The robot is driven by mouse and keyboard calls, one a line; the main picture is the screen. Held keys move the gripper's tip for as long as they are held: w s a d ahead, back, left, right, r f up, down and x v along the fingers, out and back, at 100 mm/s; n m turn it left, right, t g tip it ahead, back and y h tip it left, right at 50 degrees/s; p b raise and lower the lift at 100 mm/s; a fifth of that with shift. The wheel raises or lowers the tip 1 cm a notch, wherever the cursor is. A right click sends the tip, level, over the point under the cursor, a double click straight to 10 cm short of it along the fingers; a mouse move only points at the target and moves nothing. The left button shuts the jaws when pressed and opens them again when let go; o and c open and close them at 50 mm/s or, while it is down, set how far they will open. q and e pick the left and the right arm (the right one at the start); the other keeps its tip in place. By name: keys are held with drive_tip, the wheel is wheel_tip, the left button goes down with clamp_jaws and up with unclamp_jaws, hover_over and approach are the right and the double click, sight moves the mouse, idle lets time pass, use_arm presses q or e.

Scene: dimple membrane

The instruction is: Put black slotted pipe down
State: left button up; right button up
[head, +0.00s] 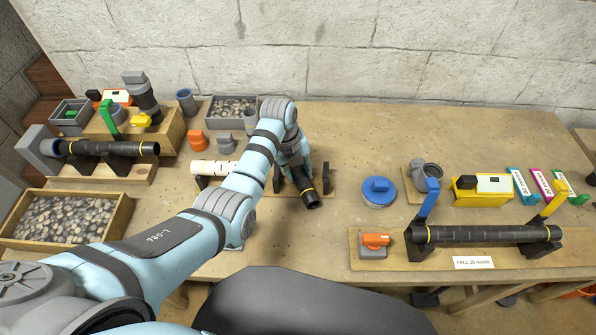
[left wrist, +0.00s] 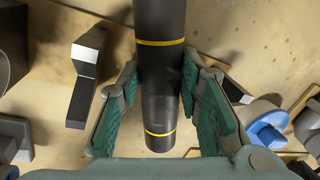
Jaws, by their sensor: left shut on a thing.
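My left gripper (head: 297,172) is shut on a black pipe (head: 306,190) with yellow bands. In the left wrist view the two green-padded fingers (left wrist: 160,85) stand either side of the pipe (left wrist: 160,60). The pipe's near end points toward the table's front in the head view; I cannot make out slots on it. It is between two black cradles, the left one (head: 277,182) and the right one (head: 326,180), and points across their line. Whether it touches anything below is unclear. My right gripper is not in view.
Another black pipe (head: 485,234) lies in cradles at the right front. A third pipe (head: 110,148) lies on a stand at the left. A white pipe (head: 212,168) is left of my gripper. A blue-topped round piece (head: 378,190) stands to the right. Bare table lies in front.

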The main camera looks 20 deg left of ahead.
use_arm(q)
drive_tip(key=shift+f, duration=0.2)
drive_tip(key=o, duration=1)
drive_tip(key=shift+o, duration=0.2)
wheel_tip(320, 180, up, 12)
drive_tip(key=s+a+p, duration=0.1)
drive_tip(key=p, duration=0.1)
drive_tip(key=shift+s+a+r+p, duration=0.15)
drive_tip(key=shift+a+r+p, duration=0.05)
drive_tip(key=shift+a+p, duration=0.2)
